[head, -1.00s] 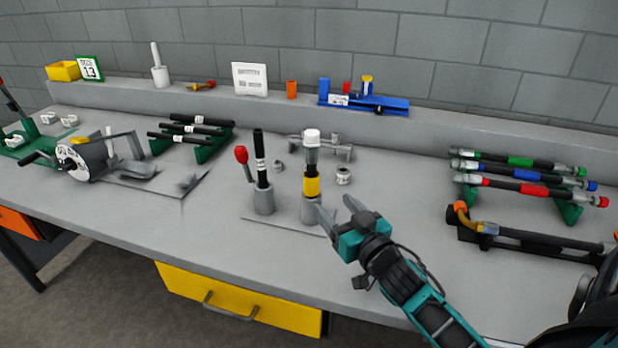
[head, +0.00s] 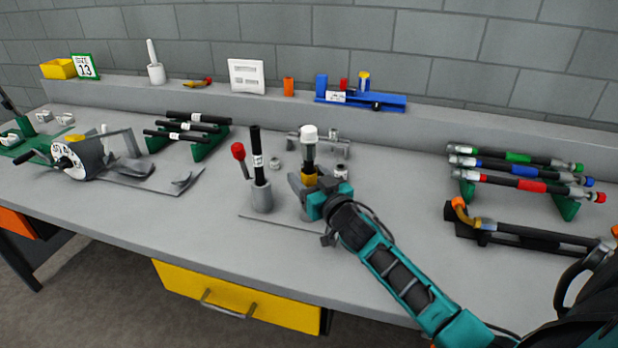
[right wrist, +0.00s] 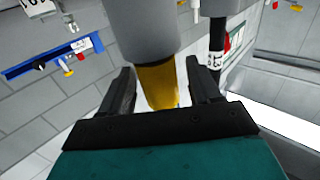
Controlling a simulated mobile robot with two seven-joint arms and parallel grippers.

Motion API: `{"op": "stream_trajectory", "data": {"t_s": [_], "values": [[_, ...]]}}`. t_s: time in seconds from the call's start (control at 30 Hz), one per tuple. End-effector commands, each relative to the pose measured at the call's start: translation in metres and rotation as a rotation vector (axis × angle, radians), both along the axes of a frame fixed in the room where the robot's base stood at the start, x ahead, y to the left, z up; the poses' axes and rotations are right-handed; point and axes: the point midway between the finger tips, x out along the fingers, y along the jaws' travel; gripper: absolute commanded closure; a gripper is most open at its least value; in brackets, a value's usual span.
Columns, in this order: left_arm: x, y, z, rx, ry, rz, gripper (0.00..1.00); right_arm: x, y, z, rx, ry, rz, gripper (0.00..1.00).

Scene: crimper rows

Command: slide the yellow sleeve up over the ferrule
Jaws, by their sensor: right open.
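The yellow sleeve (head: 309,178) is on an upright hose in a grey holder. My right gripper (head: 304,184) is at the sleeve's height, with its fingers around it. In the right wrist view the sleeve (right wrist: 157,84) stands between the two open fingers, and a gap shows on each side. The gripper hides the lower part of the sleeve and most of the holder. My left gripper is not in view.
Just left stands a second grey holder (head: 262,198) with a black hose and a red-tipped lever (head: 239,152). Behind is a small grey rack (head: 340,146). Finished hoses on a green rack (head: 467,192) lie right.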

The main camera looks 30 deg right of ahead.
Motion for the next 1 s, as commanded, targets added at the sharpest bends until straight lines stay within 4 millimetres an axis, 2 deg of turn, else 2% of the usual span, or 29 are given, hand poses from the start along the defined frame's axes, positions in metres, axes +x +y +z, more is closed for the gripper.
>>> {"op": "stream_trajectory", "data": {"t_s": [0.07, 0.7, 1.0], "values": [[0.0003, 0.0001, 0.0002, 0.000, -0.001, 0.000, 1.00, -0.0001, -0.0001, 0.0002, 0.000, 0.000, 0.000, 0.40], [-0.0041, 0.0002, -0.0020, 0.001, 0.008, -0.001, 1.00, -0.0004, -0.0001, 0.0002, 0.000, 0.000, 0.000, 1.00], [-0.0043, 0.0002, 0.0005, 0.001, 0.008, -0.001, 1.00, 0.0048, 0.0000, 0.0047, 0.000, -0.002, 0.000, 1.00]]}}
